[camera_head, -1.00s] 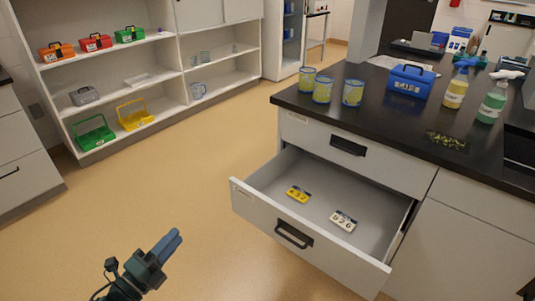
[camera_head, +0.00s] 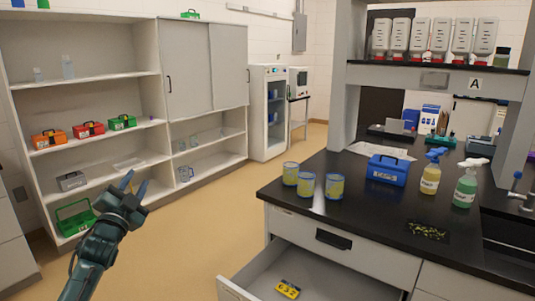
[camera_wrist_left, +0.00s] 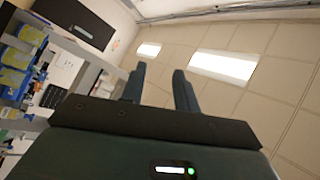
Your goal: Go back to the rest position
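My left gripper (camera_head: 135,184) is raised at the lower left of the head view, its fingers pointing up. The fingers are apart, with nothing between them. In the left wrist view the gripper (camera_wrist_left: 158,84) also shows two parted, empty fingers against the ceiling. It is well clear of the counter and, in the picture, overlaps the lower part of the shelf unit. My right gripper is not in view.
A drawer (camera_head: 237,289) stands open under the black counter (camera_head: 345,235), with a yellow tag (camera_head: 288,289) inside. Several yellow cans, a blue box (camera_head: 387,170) and two spray bottles stand on the counter. A white shelf unit (camera_head: 85,78) holds coloured boxes. Floor between is clear.

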